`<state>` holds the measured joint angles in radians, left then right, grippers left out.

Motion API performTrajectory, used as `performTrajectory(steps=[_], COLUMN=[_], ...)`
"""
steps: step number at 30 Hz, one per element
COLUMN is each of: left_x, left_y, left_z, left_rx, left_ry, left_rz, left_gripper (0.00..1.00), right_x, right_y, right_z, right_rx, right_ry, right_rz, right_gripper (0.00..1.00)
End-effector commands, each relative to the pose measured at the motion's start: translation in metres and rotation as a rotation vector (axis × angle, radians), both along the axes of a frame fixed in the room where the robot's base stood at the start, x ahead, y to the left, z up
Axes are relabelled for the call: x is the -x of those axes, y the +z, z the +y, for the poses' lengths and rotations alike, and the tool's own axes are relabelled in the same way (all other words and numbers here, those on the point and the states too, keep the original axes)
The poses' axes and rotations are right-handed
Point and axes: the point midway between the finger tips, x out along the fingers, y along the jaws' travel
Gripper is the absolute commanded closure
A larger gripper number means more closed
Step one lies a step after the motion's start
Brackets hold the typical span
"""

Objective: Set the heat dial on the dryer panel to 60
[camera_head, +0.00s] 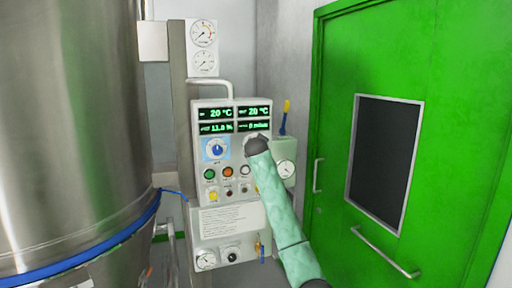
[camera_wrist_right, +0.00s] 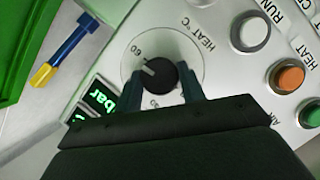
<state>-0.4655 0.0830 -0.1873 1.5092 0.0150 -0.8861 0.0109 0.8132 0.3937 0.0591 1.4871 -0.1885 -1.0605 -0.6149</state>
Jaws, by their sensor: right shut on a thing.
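The dryer panel (camera_head: 229,211) stands in the middle of the head view. The heat dial (camera_wrist_right: 163,72), a black knob with a white pointer on a pale round scale, shows in the right wrist view beside the label "HEAT °C". The 60 mark is at its upper left in that view, and the pointer aims left, close to that mark; I cannot tell whether it lines up exactly. My right gripper (camera_wrist_right: 165,85) is shut on the knob, one finger on each side. In the head view my right gripper (camera_head: 258,146) hides most of this dial. My left gripper is not in view.
A second blue dial (camera_head: 216,148) sits left of my gripper, above several buttons. Green displays (camera_head: 234,119) above read 20 °C. A steel vessel (camera_head: 75,120) stands at left and a green door (camera_head: 410,130) at right. A yellow-and-blue lever (camera_head: 285,116) is near my arm.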

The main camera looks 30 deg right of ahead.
Motion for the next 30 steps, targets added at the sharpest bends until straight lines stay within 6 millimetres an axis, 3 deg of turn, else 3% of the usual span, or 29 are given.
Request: performTrajectory(steps=[9,27,28,30], left_x=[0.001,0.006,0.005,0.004], left_y=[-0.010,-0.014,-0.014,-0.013], left_z=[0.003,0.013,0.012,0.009], left_rx=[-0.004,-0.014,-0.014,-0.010], left_ry=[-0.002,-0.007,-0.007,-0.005], left_rz=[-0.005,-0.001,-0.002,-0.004], left_gripper=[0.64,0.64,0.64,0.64], right_x=[0.000,0.000,0.000,0.000], right_y=[-0.002,-0.003,-0.003,-0.003], right_z=[-0.001,-0.001,-0.001,-0.001], right_rx=[-0.136,-0.169,-0.169,-0.169], right_ry=[0.000,-0.001,-0.001,0.000], right_rz=[-0.028,-0.035,-0.035,-0.036], right_gripper=[0.83,0.83,0.55,0.41])
